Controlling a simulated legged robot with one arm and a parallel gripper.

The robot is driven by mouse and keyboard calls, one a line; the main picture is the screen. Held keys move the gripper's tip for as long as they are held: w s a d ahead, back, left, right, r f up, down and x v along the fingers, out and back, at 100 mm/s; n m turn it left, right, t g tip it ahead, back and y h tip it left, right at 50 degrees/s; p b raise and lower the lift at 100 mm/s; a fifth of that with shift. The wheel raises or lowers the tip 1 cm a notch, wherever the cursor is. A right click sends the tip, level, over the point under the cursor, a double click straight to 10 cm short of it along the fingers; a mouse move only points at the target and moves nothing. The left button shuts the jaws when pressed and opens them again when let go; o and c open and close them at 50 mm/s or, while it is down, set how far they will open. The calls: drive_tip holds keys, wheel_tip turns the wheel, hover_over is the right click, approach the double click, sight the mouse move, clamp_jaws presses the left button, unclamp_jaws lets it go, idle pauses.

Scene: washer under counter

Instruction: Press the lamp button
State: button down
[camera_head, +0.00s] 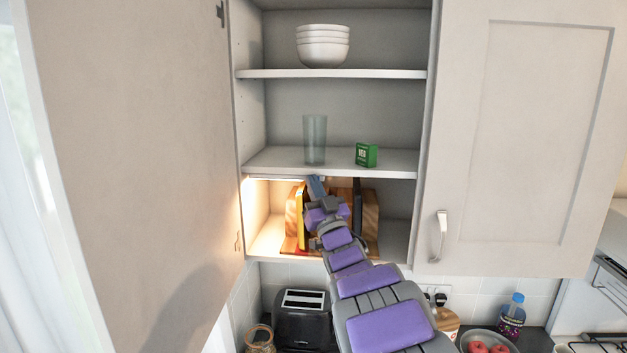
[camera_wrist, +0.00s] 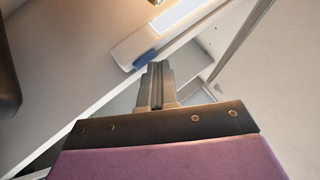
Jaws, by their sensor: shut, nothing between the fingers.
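The lamp is a pale bar (camera_wrist: 128,50) under a shelf in the wrist view, with a bright lit panel at its upper part. A blue button (camera_wrist: 146,58) sits at its near end. My gripper (camera_wrist: 157,66) is shut and empty, its tips just below and right of the button in the picture. I cannot tell whether they touch it. In the head view my gripper (camera_head: 316,186) reaches into the lower compartment, close under the middle shelf. A warm glow lights the left of that compartment. The button is not distinct there.
The open cabinet door (camera_head: 140,150) stands at left and a closed door (camera_head: 530,130) at right. A glass (camera_head: 315,139) and a green box (camera_head: 366,155) stand on the shelf (camera_head: 275,160) above my gripper. Wooden boards (camera_head: 371,215) stand behind my arm. A toaster (camera_head: 303,322) is below.

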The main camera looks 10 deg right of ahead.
idle(0.4)
drive_tip(key=shift+s+f+b, duration=0.1)
drive_tip(key=shift+s+b, duration=0.25)
drive_tip(key=shift+s, duration=0.35)
drive_tip(key=shift+a, duration=0.1)
drive_tip(key=s+a+b, duration=0.2)
drive_tip(key=s, duration=0.3)
drive_tip(key=shift+s, duration=0.35)
drive_tip(key=shift+d, duration=0.1)
